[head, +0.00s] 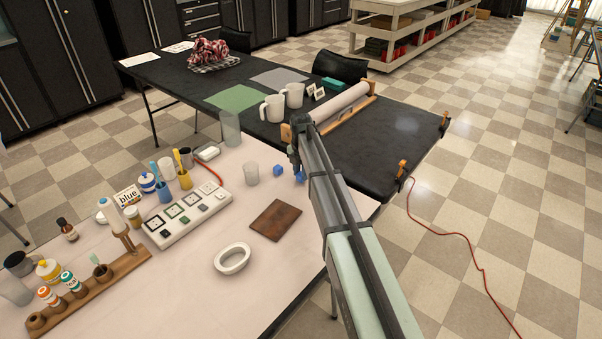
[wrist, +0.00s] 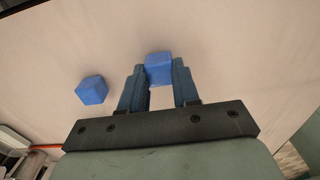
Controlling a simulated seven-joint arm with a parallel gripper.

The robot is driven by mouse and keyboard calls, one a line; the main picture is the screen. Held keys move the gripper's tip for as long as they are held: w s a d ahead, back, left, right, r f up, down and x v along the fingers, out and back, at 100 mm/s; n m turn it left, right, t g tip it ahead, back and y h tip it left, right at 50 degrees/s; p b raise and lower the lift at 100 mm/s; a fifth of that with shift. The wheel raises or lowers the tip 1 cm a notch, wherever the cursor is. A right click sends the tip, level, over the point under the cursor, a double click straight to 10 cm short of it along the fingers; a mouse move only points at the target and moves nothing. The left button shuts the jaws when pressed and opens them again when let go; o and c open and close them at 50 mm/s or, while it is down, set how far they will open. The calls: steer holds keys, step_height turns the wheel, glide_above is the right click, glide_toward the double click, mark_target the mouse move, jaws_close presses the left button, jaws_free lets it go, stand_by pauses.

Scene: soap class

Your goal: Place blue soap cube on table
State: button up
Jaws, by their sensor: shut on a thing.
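My gripper (wrist: 159,88) is shut on a blue soap cube (wrist: 158,66), which sits between its two fingertips in the wrist view. In the head view the held cube (head: 300,176) shows just below the gripper, partly hidden by my arm. A second blue cube (wrist: 92,90) lies on the pale table (wrist: 230,50), a short way left of the gripper. It also shows in the head view (head: 278,170). I cannot tell whether the held cube touches the table.
A brown board (head: 275,220) and a white oval dish (head: 232,259) lie nearer. A white tray with several marked squares (head: 188,217) is at left. The black table (head: 390,150) adjoins behind.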

steer(key=shift+f, duration=0.35)
steer(key=o, duration=1)
steer(key=shift+r, duration=0.15)
step_height(320, 180, up, 12)
steer(key=shift+r, duration=0.1)
